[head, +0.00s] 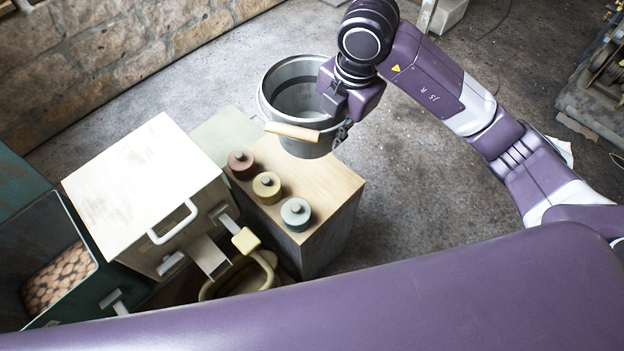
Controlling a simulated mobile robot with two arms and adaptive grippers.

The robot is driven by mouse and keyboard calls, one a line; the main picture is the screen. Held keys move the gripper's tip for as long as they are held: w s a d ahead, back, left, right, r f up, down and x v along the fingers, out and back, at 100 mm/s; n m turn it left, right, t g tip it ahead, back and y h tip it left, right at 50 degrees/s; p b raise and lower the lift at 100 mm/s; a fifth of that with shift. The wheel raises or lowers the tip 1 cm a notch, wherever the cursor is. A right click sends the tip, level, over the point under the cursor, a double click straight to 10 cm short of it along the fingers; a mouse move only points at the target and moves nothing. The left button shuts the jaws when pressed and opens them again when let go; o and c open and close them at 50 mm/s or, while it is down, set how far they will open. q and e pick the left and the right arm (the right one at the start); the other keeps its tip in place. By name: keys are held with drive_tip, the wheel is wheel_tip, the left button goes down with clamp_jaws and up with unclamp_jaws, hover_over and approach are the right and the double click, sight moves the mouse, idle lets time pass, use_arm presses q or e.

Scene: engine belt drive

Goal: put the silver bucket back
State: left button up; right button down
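The silver bucket (284,92) is a grey metal pail with a pale wooden grip on its wire handle. It is upright, with its open mouth facing up, and appears empty. My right gripper (342,127) is at the bucket's right side and appears closed on its rim or handle mount; the exact contact is hidden. The bucket overlaps the far end of the wooden box in the picture and seems raised. My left gripper is not in view.
A wooden-topped box (325,190) carries a red-brown, a yellow and a pale blue lidded pot (296,213). A white-lidded chest (140,185) and a green bin (60,270) of round pieces stand left. Concrete floor (420,200) is clear right of the box.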

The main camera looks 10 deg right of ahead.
drive_tip(key=shift+f+m, duration=0.3)
drive_tip(key=shift+m, duration=0.2)
wheel_tip(320, 180, down, 20)
drive_tip(key=shift+r+p, duration=0.1)
drive_tip(key=shift+p, duration=0.3)
drive_tip(key=c, duration=2.5)
unclamp_jaws()
drive_tip(key=shift+d+f, duration=0.1)
drive_tip(key=shift+f, duration=0.1)
drive_tip(key=o, duration=0.3)
drive_tip(key=shift+o, duration=0.2)
